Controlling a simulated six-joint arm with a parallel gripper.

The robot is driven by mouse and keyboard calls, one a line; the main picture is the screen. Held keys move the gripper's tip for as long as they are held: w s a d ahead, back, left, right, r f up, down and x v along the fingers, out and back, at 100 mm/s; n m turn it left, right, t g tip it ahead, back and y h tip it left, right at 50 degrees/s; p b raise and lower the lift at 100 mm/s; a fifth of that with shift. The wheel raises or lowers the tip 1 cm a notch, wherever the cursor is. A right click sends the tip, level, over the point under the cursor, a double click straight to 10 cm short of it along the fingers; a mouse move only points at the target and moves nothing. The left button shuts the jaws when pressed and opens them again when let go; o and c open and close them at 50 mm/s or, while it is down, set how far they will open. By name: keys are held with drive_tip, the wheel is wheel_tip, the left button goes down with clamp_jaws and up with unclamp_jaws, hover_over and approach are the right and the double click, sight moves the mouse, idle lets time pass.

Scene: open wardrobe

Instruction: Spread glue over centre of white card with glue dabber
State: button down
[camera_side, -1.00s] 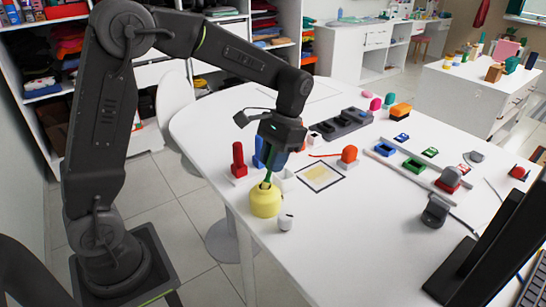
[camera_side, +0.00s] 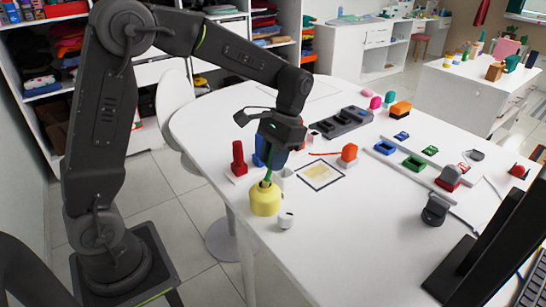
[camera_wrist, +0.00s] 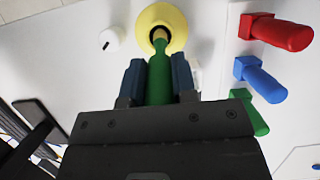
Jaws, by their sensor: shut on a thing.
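My gripper (camera_side: 270,160) is shut on the green glue dabber (camera_wrist: 159,78) and points down over the yellow glue pot (camera_side: 265,199). In the wrist view the dabber's lower end goes into the dark opening of the yellow pot (camera_wrist: 160,18). The dabber (camera_side: 267,177) also shows between the jaws and the pot in the side view. The white card (camera_side: 320,176) lies flat on the table to the right of my gripper, with a dark border and a pale yellow patch at its centre.
A red-handled tool (camera_side: 238,158) and a blue-handled one (camera_side: 258,152) stand left of the gripper. An orange-topped stamp (camera_side: 349,153) is near the card. A dark tray (camera_side: 342,123) lies behind.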

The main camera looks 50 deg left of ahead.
drive_tip(key=shift+r, duration=3.5)
drive_tip(key=shift+f, duration=0.1)
drive_tip(key=w+d+f, duration=0.1)
drive_tip(key=f, duration=0.2)
drive_tip(key=w+d+f, duration=0.1)
drive_tip(key=d+f, duration=0.1)
drive_tip(key=f, duration=0.2)
drive_tip(key=w+d+f, duration=0.2)
drive_tip(key=f, duration=0.2)
drive_tip(key=shift+d+f, duration=0.15)
drive_tip(key=shift+d, duration=0.1)
drive_tip(key=w+a+r+t, duration=0.45)
drive_tip(key=w+r, duration=0.25)
drive_tip(key=w, duration=0.2)
drive_tip(key=shift+g, duration=0.25)
drive_tip(key=shift+a+f, duration=0.25)
drive_tip(key=shift+f, duration=1.3)
drive_tip(key=shift+a+f, duration=0.2)
drive_tip(key=shift+f, duration=1.35)
drive_tip(key=shift+f, duration=1)
